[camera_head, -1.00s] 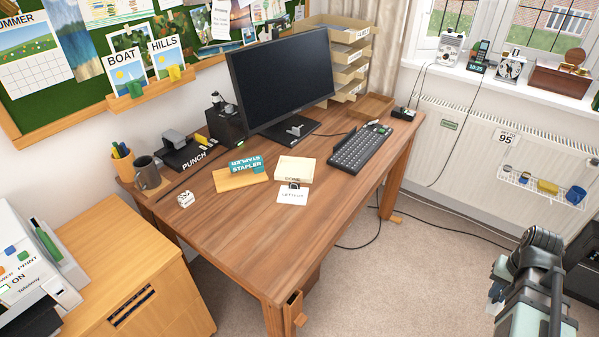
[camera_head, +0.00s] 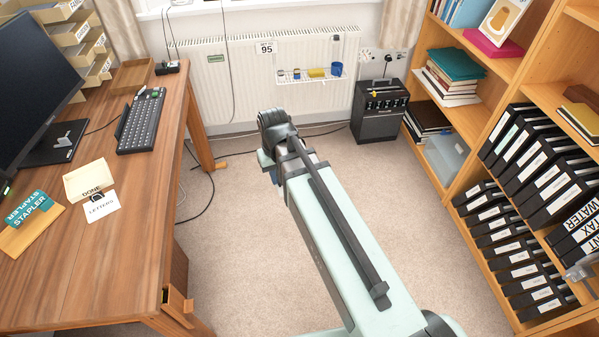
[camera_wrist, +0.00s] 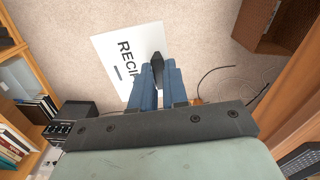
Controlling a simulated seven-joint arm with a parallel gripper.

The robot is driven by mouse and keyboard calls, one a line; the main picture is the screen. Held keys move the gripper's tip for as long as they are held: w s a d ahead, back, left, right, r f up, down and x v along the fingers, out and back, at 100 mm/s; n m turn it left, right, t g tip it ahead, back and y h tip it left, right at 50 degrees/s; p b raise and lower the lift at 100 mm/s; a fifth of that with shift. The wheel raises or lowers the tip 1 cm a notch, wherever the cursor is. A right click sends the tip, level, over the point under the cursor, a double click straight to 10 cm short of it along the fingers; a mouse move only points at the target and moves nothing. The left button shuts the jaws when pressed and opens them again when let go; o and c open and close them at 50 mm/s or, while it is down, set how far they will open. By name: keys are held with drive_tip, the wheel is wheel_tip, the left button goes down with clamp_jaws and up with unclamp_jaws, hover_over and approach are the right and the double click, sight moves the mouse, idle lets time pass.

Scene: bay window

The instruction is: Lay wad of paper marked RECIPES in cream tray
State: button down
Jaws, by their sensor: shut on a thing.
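In the wrist view, my gripper (camera_wrist: 158,82) is shut on the black clip of the wad of paper marked RECIPES (camera_wrist: 118,58). The wad is a white sheet-like stack; only "RECI" shows of its marking, and the fingers hide part of it. It is held above the carpet, clear of the desk. A stack of beige labelled trays (camera_head: 88,52) stands at the desk's back corner.
On the desk (camera_head: 110,250) are a white LETTERS wad (camera_head: 101,207), a STAPLER box (camera_head: 30,210), a keyboard (camera_head: 141,120) and a monitor (camera_head: 35,80). A bookcase (camera_head: 470,110) with folders stands right, a black box (camera_head: 380,110) by the radiator. Carpet between is open.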

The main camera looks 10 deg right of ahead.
drive_tip(key=w+a+r+n, duration=0.1)
drive_tip(key=a+r+n, duration=0.25)
drive_tip(key=a, duration=1.45)
drive_tip(key=w+a+r+n, duration=0.2)
drive_tip(key=a+r+n, duration=0.15)
drive_tip(key=a, duration=1.45)
drive_tip(key=w+a+r+n, duration=0.15)
drive_tip(key=a+r, duration=0.35)
drive_tip(key=a, duration=1.3)
drive_tip(key=w+a+r+n, duration=0.1)
drive_tip(key=w+a+n, duration=0.4)
drive_tip(key=n, duration=0.7)
drive_tip(key=shift+a+r, duration=0.35)
drive_tip(key=shift+a, duration=0.15)
drive_tip(key=shift+f, duration=6.4)
drive_tip(key=shift+f, duration=0.5)
